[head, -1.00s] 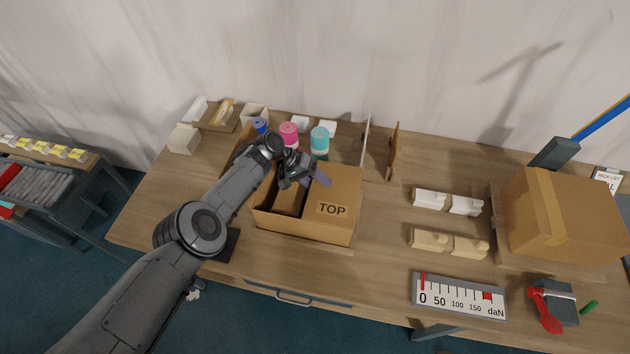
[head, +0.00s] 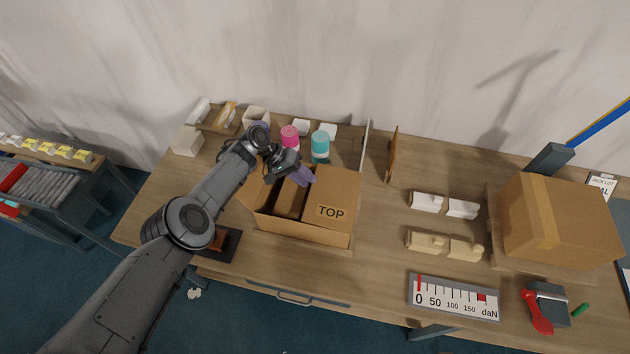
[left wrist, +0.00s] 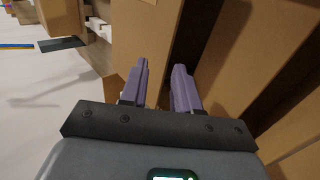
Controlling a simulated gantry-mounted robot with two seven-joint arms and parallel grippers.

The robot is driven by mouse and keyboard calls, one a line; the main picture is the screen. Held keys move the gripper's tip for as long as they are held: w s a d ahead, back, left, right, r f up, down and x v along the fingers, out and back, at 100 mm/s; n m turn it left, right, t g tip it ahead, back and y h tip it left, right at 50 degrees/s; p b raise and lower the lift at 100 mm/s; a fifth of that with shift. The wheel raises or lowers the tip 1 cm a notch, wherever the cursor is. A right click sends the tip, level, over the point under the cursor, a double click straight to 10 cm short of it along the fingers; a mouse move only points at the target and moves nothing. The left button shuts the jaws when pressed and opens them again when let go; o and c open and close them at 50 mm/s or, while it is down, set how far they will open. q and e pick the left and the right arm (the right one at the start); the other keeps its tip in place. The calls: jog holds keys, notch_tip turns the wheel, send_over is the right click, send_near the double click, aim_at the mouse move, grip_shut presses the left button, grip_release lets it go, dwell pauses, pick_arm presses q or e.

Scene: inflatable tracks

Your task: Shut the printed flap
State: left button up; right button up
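The printed flap (head: 341,190), marked TOP, lies flat, or nearly so, over the right half of the open cardboard box (head: 290,231). The box's left half stays open, with brown cardboard (head: 291,199) visible inside; another flap (head: 251,192) leans out at the left. My left gripper (head: 303,176) is above the back of the box, left of the printed flap, and looks clear of it. In the left wrist view its purple fingers (left wrist: 161,75) are apart with nothing between them; cardboard fills the view beyond. My right gripper is not in view.
A pink-topped container (head: 289,136) and a teal-topped one (head: 320,145) stand just behind the box. Thin upright panels (head: 391,155) stand behind right. Cream blocks (head: 445,244), a force gauge (head: 453,297) and a large closed carton (head: 560,222) are farther right.

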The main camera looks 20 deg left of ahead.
pick_arm(q)
jog(key=shift+w+p+v, duration=0.1)
jog(key=shift+p+v, duration=0.2)
jog(key=shift+v, duration=1.1)
jog(key=shift+w+p+v, duration=0.15)
jog(key=shift+p+v, duration=0.1)
jog(key=shift+v, duration=1.15)
jog(key=shift+d, duration=0.15)
jog(key=shift+c, duration=0.2)
